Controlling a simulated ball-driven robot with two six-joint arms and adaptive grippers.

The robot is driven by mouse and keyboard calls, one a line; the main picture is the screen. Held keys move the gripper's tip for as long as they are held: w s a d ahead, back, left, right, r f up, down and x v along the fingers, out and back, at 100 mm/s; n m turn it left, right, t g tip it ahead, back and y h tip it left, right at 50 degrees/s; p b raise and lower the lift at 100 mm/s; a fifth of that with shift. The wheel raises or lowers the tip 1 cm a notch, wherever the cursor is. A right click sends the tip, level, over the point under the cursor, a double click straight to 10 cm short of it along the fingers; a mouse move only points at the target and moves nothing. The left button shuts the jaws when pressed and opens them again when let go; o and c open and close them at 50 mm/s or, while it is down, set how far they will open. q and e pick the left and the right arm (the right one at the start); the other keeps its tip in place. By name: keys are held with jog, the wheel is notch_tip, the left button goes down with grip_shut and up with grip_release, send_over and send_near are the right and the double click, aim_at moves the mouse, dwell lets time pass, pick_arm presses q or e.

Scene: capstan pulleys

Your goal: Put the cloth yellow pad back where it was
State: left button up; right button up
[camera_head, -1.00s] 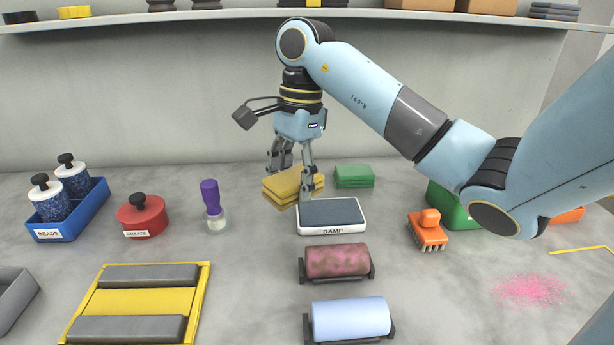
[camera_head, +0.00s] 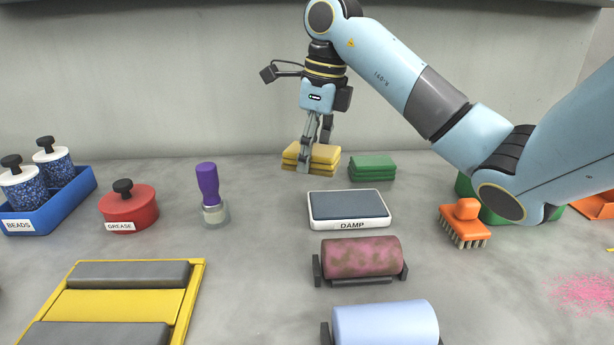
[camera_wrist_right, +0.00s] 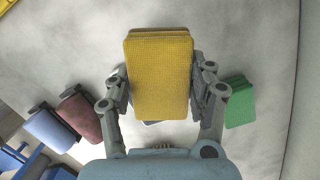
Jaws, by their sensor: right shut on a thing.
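The yellow cloth pad (camera_head: 325,154) is a layered, folded-looking block beside the green pads in the head view. My right gripper (camera_head: 313,150) points down and is shut on it, one finger across its near side. In the right wrist view the yellow pad (camera_wrist_right: 160,75) lies squarely between my right gripper's two fingers (camera_wrist_right: 160,90), and layered edges show at its top end. I cannot tell whether it touches the table or hangs just above it. My left gripper is not in view.
Green pads (camera_head: 372,168) lie close to the right. The DAMP tray (camera_head: 348,209) is in front, with pink-stained (camera_head: 361,257) and pale blue rollers (camera_head: 386,325) nearer. An orange brush (camera_head: 464,223) is at right. A purple-handled tool (camera_head: 209,190) and red GREASE pot (camera_head: 128,206) are at left.

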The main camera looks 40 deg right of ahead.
jog(key=b, duration=0.2)
send_over(305, 177)
jog(key=shift+s+f, duration=0.3)
jog(key=shift+f, duration=0.15)
notch_tip(305, 177, down, 5)
jog(key=shift+s+f, duration=0.1)
jog(key=shift+f, duration=0.1)
jog(key=shift+d+f, duration=0.1)
jog(key=shift+f, duration=0.25)
jog(key=shift+f, duration=0.1)
jog(key=o, duration=1)
